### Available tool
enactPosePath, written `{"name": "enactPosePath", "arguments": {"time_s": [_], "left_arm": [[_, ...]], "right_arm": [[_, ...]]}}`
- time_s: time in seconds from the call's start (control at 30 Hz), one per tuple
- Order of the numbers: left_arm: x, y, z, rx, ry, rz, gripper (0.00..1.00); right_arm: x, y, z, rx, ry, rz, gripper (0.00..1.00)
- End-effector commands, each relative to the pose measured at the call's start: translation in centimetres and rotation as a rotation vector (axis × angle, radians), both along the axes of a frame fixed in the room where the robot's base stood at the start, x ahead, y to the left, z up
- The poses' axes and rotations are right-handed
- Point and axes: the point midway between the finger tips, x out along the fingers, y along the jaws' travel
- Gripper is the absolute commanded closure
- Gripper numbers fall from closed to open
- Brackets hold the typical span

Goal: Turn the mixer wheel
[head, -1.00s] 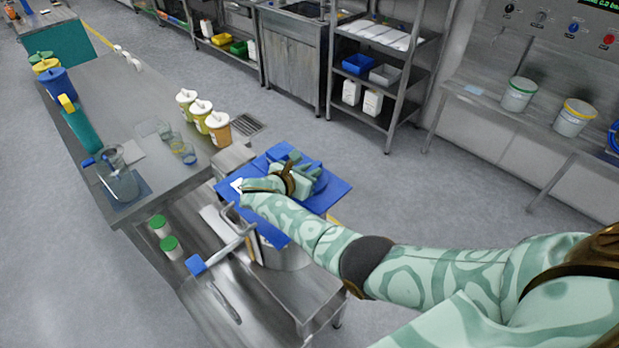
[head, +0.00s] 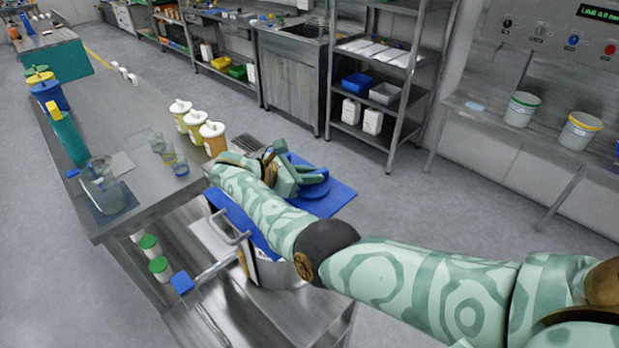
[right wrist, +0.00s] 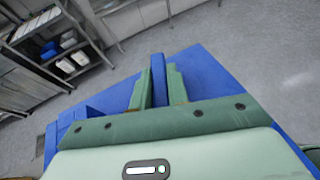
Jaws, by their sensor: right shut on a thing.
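The mixer wheel looks like the rounded blue part (head: 318,190) on top of a blue plate (head: 340,200) in the head view. My right gripper (head: 303,180) is at this part, and its arm hides much of the plate. In the right wrist view my right gripper (right wrist: 157,88) has its two green fingers closed on an upright blue bar (right wrist: 158,72), which I take to be part of the wheel. The blue plate (right wrist: 210,72) spreads out below the fingers. My left gripper is not in view.
A steel pot (head: 275,272) stands under the plate, beside a bent metal crank (head: 232,240). The steel table (head: 140,215) at left carries several yellow and orange containers (head: 213,138), glasses and a jug (head: 103,185). Open floor lies to the right.

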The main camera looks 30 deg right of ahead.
Motion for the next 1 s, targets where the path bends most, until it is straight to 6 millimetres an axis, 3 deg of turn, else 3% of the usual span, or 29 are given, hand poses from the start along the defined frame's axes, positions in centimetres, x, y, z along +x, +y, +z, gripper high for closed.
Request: {"name": "enactPosePath", "arguments": {"time_s": [0.27, 0.3, 0.37, 0.67, 1.0], "left_arm": [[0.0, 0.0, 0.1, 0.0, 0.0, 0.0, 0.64], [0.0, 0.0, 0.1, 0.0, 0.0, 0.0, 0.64], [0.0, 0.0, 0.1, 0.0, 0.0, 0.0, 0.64], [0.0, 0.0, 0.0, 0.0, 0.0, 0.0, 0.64], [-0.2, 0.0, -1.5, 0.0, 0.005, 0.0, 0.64]], "right_arm": [[0.1, -0.1, 0.3, -0.004, -0.004, -0.002, 1.0], [0.1, -0.1, 0.3, -0.004, -0.004, -0.001, 0.75], [0.1, -0.1, 0.3, -0.004, -0.004, -0.001, 0.62], [0.1, 0.2, 0.2, -0.001, -0.002, 0.0, 0.62], [0.1, 5.2, 2.1, -0.001, -0.002, 0.001, 0.62]]}}
